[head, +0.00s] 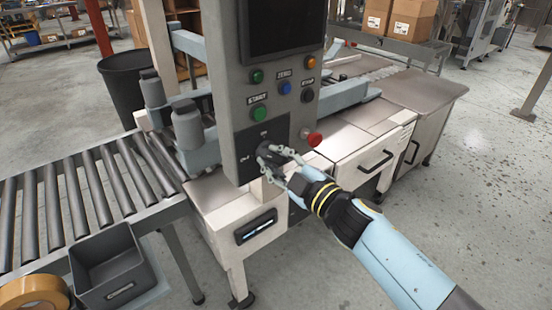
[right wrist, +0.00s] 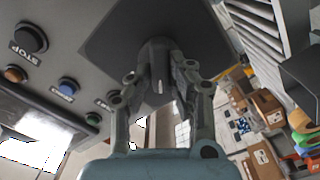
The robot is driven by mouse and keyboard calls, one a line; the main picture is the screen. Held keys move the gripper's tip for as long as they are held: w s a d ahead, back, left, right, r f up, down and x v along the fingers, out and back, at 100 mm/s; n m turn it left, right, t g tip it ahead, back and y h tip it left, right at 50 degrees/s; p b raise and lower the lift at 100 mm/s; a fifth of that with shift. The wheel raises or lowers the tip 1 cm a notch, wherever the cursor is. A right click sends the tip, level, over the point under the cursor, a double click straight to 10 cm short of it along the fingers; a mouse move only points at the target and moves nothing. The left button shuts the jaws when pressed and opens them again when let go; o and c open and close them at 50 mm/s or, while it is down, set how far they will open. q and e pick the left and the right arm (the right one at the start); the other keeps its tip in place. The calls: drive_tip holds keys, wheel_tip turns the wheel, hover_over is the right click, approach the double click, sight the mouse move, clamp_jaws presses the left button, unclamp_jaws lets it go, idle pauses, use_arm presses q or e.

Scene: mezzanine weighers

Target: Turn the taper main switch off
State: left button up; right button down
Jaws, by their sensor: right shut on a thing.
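The main switch is a dark rotary knob (head: 264,150) on a black plate (head: 246,166) low on the grey control panel. In the right wrist view the knob (right wrist: 159,58) stands out from its dark plate (right wrist: 120,40). My right gripper (head: 272,156) reaches in from the lower right and is shut on the knob, with one finger on each side. The right wrist view shows the gripper (right wrist: 163,88) around the knob too. Small pale labels sit above and left of the knob; I cannot read them surely, and the fingers partly hide the knob. My left gripper is not in view.
A red button (head: 314,139) is just right of the knob. Green (head: 258,113), blue (head: 285,88), black (head: 305,96) and orange (head: 309,62) buttons are above, below a dark screen (head: 283,25). A roller conveyor (head: 75,200) and grey bin (head: 108,264) are at left.

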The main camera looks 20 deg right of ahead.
drive_tip(key=n, duration=0.3)
drive_tip(key=shift+f+n+b, duration=0.15)
drive_tip(key=shift+n+b, duration=0.2)
drive_tip(key=shift+n, duration=0.05)
drive_tip(key=shift+s+f+n+b, duration=0.1)
drive_tip(key=shift+n+b, duration=0.3)
drive_tip(key=shift+n, duration=1.5)
drive_tip(key=c, duration=1.2)
unclamp_jaws()
drive_tip(key=shift+c, duration=0.2)
drive_tip(key=shift+s, duration=0.15)
drive_tip(key=v, duration=1.1)
drive_tip(key=shift+s, duration=0.3)
drive_tip(key=shift+d, duration=0.1)
